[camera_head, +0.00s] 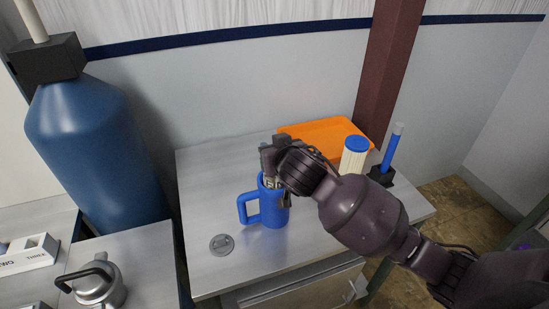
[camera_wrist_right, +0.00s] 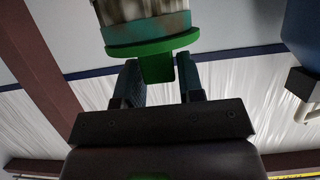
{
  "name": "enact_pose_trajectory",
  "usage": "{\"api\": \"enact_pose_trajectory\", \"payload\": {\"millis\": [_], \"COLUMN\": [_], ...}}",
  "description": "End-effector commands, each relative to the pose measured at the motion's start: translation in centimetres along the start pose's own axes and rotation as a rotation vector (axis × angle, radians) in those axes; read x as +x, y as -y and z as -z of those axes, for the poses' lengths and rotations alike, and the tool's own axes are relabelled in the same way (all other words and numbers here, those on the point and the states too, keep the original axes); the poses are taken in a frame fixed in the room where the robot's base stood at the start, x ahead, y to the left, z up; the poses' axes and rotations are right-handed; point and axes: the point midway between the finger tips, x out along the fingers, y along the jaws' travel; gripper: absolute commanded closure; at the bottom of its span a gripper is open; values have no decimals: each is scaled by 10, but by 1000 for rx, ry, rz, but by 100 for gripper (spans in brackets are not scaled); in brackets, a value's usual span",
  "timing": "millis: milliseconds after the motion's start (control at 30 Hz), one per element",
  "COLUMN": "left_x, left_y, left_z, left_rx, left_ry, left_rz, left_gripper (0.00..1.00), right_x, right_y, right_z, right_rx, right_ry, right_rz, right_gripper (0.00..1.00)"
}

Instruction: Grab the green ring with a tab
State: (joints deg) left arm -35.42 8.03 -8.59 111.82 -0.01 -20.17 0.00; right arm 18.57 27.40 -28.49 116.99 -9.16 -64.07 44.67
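The green ring (camera_wrist_right: 152,47) shows in the right wrist view, around the end of a pale, streaked cylinder (camera_wrist_right: 145,14). Its flat green tab (camera_wrist_right: 158,69) points toward my right gripper (camera_wrist_right: 161,78). The gripper's two fingers stand apart, one on each side of the tab; I see no clear firm contact. In the head view, my right gripper (camera_head: 272,165) is over the mouth of a blue mug (camera_head: 268,209). Something pale with dark markings shows there, partly hidden by the gripper. The ring is not clearly visible in the head view. My left gripper is not in view.
The mug stands on a grey table (camera_head: 215,180). A grey disc (camera_head: 221,244) lies to its left front. An orange tray (camera_head: 315,134), a blue-capped pale cylinder (camera_head: 354,156) and a blue rod in a black holder (camera_head: 392,150) are behind and right. A metal kettle (camera_head: 97,287) is at lower left.

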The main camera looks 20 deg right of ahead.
Motion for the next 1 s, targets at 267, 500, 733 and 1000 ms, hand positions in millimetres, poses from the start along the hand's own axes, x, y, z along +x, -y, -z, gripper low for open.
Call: {"api": "enact_pose_trajectory", "payload": {"millis": [267, 500, 733, 1000], "left_x": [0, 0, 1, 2], "left_y": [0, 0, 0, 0], "left_z": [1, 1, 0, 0], "left_rx": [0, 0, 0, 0], "left_ry": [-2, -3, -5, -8], "left_rz": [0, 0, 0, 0], "left_gripper": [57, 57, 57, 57], "right_x": [0, -2, -16, -43], "right_y": [0, 0, 1, 1], "right_z": [0, 5, 40, 105], "right_rx": [0, 1, 3, 2], "right_ry": [0, -1, -6, -6], "right_rz": [0, 0, 2, 2], "right_gripper": [94, 94, 94, 94]}}
